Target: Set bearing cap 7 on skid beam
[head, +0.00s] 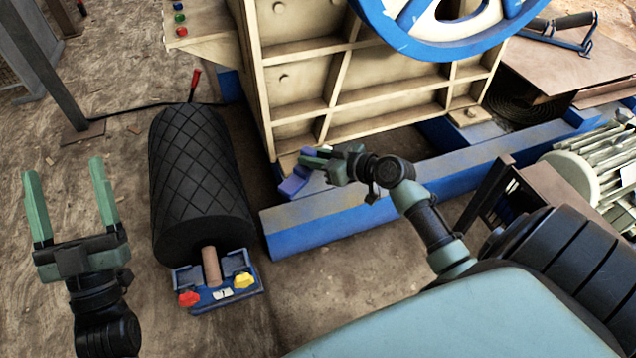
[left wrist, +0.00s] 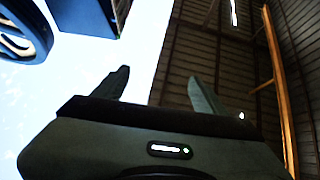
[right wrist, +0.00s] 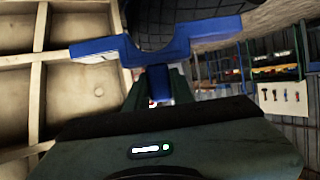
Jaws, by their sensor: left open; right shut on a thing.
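The blue bearing cap, a bar with a rounded notch, is in my right gripper (head: 318,160); the cap (head: 292,185) hangs at the fingertips in the head view. It also shows in the right wrist view (right wrist: 205,36), notch facing the dark roller, with its stem between the fingers. My right gripper is shut on it. The blue skid beam (head: 375,205) runs under the cream crusher frame, and the cap appears over or beside its left end; I cannot tell if they touch. My left gripper (head: 66,190) is open and empty at the far left.
A black ribbed roller (head: 195,170) lies left of the cap, its shaft on a blue stand (head: 218,292) with red and yellow parts. The cream crusher frame (head: 330,90) rises behind the beam. A dark rack (head: 500,195) stands at right. Floor between roller and beam is narrow.

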